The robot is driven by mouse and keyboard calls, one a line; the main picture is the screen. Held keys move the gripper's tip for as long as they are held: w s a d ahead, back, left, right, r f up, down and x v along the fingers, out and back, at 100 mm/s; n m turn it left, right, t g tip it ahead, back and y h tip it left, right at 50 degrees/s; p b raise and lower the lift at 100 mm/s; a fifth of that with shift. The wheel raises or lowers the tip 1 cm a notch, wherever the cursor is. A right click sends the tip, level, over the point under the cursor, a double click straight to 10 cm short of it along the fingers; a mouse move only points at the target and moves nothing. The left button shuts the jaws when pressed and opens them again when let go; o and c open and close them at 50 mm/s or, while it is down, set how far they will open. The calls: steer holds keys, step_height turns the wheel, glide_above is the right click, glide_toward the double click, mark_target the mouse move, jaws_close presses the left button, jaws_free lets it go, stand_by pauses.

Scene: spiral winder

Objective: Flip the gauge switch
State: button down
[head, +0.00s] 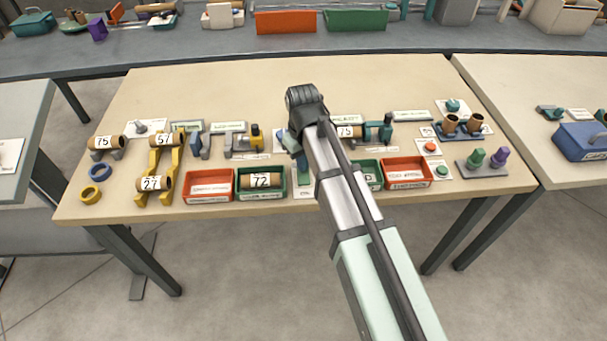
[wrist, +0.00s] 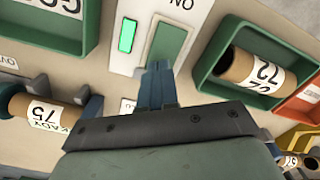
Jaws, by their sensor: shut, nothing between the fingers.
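In the wrist view a white plate (wrist: 146,22) carries a lit bright green lamp (wrist: 127,35) and a darker green switch panel (wrist: 168,44). "ON" is printed above the panel and appears upside down. My gripper (wrist: 157,70) is shut and empty. Its fingertips are at the near edge of the green panel; I cannot tell whether they touch it. In the head view my gripper (head: 298,152) is low over the middle of the table, and the green panel (head: 304,176) shows in part just in front of it. My arm hides some of this area.
A green tray (head: 239,192) holding a tube marked 72 (head: 261,181) is left of the switch, with a red tray (head: 209,198) beside it. Another red tray (head: 407,185) is to the right. A tube marked 75 (wrist: 38,112) lies close to my gripper. The table's back strip is clear.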

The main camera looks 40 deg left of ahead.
steer(key=shift+f, duration=0.45)
stand_by(0.3)
steer(key=shift+r, duration=3.5)
